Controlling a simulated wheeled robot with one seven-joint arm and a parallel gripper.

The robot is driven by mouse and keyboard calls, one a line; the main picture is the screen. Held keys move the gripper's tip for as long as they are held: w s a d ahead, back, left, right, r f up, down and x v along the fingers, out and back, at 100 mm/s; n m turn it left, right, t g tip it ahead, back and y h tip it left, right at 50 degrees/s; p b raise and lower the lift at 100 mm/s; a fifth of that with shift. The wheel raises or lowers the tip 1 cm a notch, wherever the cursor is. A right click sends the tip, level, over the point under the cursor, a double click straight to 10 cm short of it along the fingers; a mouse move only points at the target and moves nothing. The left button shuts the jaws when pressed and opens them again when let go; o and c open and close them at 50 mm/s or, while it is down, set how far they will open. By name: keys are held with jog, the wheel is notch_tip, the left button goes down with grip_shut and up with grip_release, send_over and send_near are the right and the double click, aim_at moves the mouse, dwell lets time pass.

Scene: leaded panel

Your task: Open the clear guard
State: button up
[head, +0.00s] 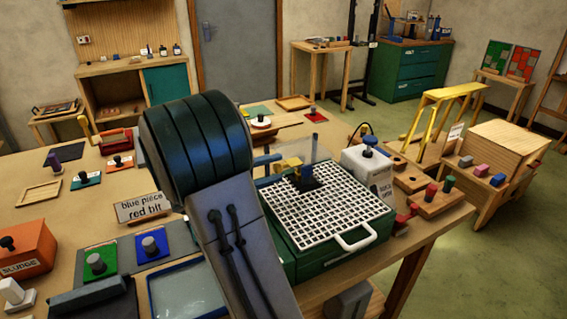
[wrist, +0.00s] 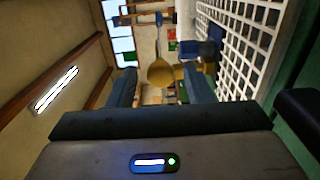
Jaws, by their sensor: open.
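The green grinder box (head: 330,240) has a white grid top (head: 335,212) and a white handle in front. What looks like the clear guard (head: 316,167) is a faint see-through pane at the back of the grid, around a dark blue block and a yellow part (head: 290,163). Its outline is hard to make out. My arm covers the left of the box and hides most of my gripper in the head view. In the wrist view my gripper (wrist: 163,88) is open and turned sideways beside the grid (wrist: 245,35). A yellow rounded part (wrist: 160,73) shows between the fingers; I cannot tell whether they touch it.
A white bottle (head: 367,172) stands right of the grid. A wooden block with coloured pegs (head: 437,198) sits at the table's right edge. A sign (head: 143,206), coloured pads and an orange box (head: 27,250) lie to the left.

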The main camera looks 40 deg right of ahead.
aim_at(297, 153)
jog(key=shift+x, duration=1.75)
grip_shut()
